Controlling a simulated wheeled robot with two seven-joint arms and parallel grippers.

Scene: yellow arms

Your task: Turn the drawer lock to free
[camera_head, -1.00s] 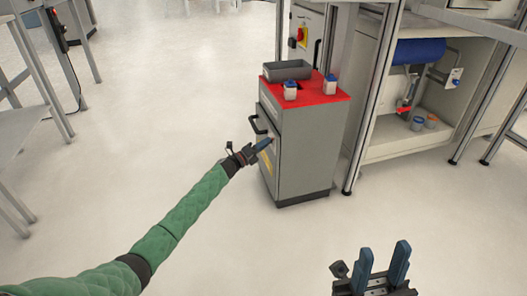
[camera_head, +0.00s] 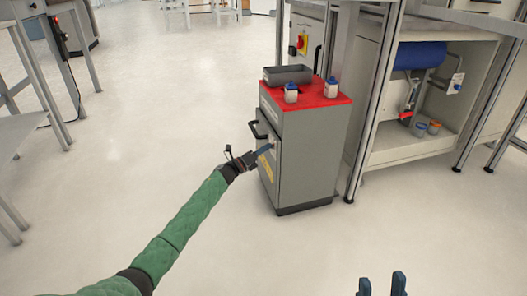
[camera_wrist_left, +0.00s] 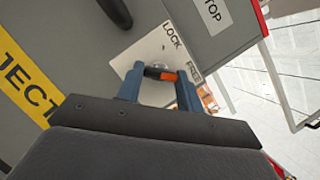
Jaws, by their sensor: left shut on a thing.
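My left gripper (camera_wrist_left: 160,82) is shut on the handle, one blue finger at each end. In the head view my left gripper (camera_head: 264,151) is at the cabinet (camera_head: 312,155), and the lock is too small to make out. My right gripper (camera_head: 382,284) is open and empty at the bottom edge, partly out of view.
The cabinet has a red top (camera_head: 318,98) with a grey bin (camera_head: 287,74) and two small containers (camera_head: 291,92) (camera_head: 331,87) on it. A black handle (camera_head: 257,130) is on its front. A workbench frame (camera_head: 372,110) stands at the right. The floor around is clear.

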